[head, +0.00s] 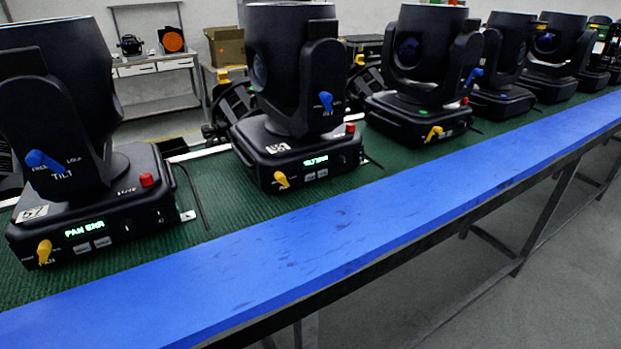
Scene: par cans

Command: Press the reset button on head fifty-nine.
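Several black moving heads stand in a row on a green-topped bench. The nearest head (60,110) is at the left, with a green display (84,229) that seems to read PAN ERR and a red button (146,180) on its base. The second head (285,80) has a display (315,161) that seems to read TILT ERR and a red button (350,128). The third head (415,55) also has a red button (465,101). White number labels show on the nearest base (32,212) and second base (278,148), but I cannot read them surely. Neither gripper is in view.
A blue strip (300,260) runs along the bench's front edge, clear of objects. Yellow levers (44,252) and blue tilt levers (44,161) stick out from the heads. Black cables lie between bases. A shelf unit (155,65) and a cardboard box (226,46) stand behind.

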